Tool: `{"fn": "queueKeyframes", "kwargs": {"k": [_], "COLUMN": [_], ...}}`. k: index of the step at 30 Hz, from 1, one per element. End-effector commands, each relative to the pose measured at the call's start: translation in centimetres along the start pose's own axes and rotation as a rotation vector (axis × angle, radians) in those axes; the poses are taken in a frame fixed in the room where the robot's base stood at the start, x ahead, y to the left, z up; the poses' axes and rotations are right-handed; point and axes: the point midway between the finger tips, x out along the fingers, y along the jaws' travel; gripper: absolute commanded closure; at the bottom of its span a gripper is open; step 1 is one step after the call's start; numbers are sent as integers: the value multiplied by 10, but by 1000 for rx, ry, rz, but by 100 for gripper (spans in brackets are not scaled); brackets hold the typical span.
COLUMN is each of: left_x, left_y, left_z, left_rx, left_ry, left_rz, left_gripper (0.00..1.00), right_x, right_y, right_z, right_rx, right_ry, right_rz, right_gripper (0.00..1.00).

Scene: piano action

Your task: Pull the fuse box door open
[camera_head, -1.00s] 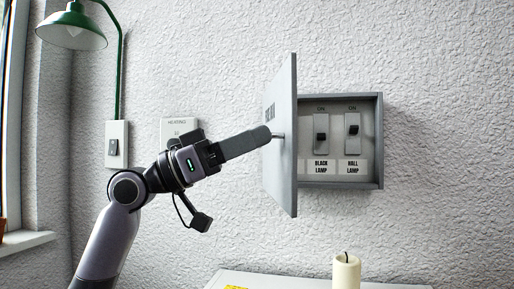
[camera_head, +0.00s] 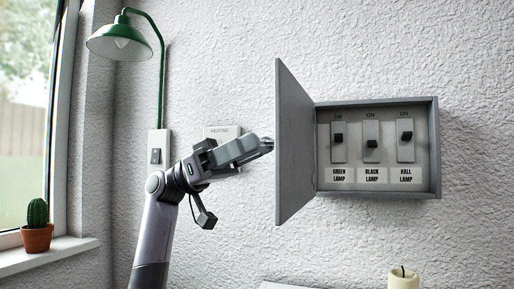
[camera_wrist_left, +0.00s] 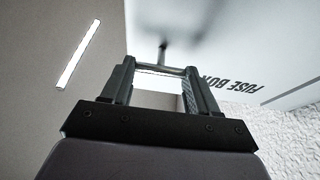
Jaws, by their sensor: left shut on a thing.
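The grey fuse box (camera_head: 437,150) is on the wall at the right of the head view. Its door (camera_head: 293,150) is hinged on the left and stands wide open, showing three switches. My left gripper (camera_head: 265,146) is at the outer side of the door and shut on its handle. In the left wrist view the handle bar (camera_wrist_left: 160,70) lies between the fingers, and the door's face (camera_wrist_left: 215,45) with the words FUSE BOX is beyond. My right gripper is not in view.
A green wall lamp (camera_head: 118,42) hangs at the left above a wall switch (camera_head: 157,156). A heating switch plate (camera_head: 222,132) is behind my left gripper. A potted cactus (camera_head: 37,230) stands on the window sill. A candle (camera_head: 403,279) is at the bottom right.

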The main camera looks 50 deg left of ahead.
Motion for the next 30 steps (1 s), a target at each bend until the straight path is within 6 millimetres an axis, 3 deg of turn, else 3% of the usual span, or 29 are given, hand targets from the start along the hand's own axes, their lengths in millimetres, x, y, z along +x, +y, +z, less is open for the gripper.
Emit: {"fn": "queueKeyframes", "kwargs": {"k": [13,14,16,25,30], "left_x": [-2,-2,-1,-2,-21], "left_y": [0,0,-1,-1,-2], "left_z": [0,0,0,0,1], "left_rx": [-5,-5,-5,-5,-6], "left_ry": [-3,-3,-3,-1,0], "left_rz": [10,10,10,8,7], "left_gripper": [95,37,15,15,15], "right_x": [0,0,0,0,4], "right_y": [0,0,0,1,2], "right_z": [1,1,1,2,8], "right_rx": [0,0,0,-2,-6], "right_ry": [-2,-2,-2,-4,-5], "right_rz": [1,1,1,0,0], "right_gripper": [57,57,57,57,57]}}
